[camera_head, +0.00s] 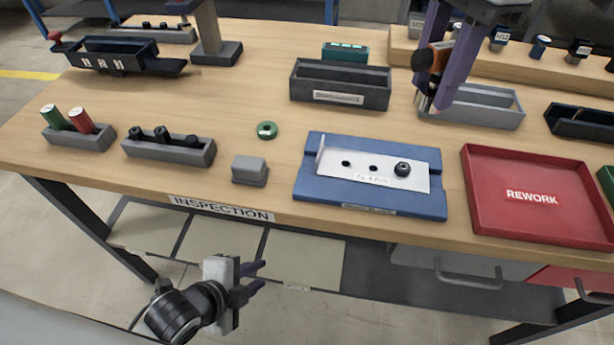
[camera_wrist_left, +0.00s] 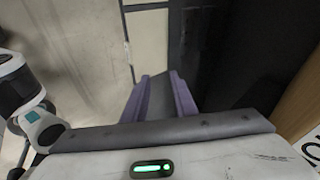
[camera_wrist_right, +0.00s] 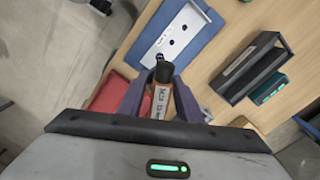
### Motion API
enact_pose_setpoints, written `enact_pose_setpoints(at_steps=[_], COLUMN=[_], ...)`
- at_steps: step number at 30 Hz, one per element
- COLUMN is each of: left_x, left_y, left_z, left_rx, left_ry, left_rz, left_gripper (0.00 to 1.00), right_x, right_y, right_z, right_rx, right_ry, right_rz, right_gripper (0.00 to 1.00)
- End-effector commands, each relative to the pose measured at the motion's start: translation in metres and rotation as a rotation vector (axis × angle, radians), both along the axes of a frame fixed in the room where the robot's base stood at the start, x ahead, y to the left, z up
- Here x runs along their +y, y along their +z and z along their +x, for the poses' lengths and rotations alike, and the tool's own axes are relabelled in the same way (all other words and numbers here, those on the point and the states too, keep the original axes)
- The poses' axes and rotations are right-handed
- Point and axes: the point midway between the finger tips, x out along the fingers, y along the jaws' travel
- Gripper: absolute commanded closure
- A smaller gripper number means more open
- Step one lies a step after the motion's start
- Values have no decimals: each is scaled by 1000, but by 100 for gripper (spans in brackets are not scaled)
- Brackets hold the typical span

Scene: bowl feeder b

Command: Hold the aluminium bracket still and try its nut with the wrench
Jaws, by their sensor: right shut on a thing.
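The aluminium bracket (camera_head: 338,178) lies in a blue fixture (camera_head: 322,196) near the table's front edge. It has an upright flange at its left end and two dark holes. The black nut (camera_head: 402,168) is at its right end. The bracket also shows in the right wrist view (camera_wrist_right: 186,28). My right gripper (camera_head: 444,92) is shut on the wrench (camera_wrist_right: 159,101), an orange and black tool with a pale label, above the grey bin behind the fixture. My left gripper (camera_head: 253,278) is open and empty, in front of the table and below its top.
A red REWORK tray (camera_head: 480,205) is right of the fixture. A dark open bin (camera_head: 340,97) stands behind. Racks with cylinders (camera_head: 170,150) stand at the left.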

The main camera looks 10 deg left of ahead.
Motion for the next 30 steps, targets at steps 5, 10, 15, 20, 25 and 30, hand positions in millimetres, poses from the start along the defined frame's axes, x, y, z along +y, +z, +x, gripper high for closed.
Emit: enact_pose_setpoints(at_steps=[5, 10, 15, 20, 25, 30], left_x=[6, -2, -69, -119, -154, -181], left_y=[30, 68, 135, 185, 228, 266], left_z=[11, 21, 22, 9, -9, -28], left_rx=[-74, -134, -223, -266, -295, -337], left_ry=[-389, -758, -990, -1066, -1138, -1231], left_rz=[333, 583, 441, 226, 76, 12], left_gripper=[75, 75, 75, 75, 75, 75], right_x=[0, 0, 0, 0, 0, 0], right_y=[0, 0, 0, 0, 0, 0], right_z=[0, 0, 0, 0, 0, 0], right_rx=[-1, -1, -1, -1, -1, -1], right_ry=[0, 0, 0, 0, 0, 0], right_rz=[1, 1, 1, 1, 1, 1], right_gripper=[100, 100, 100, 100, 100, 100])
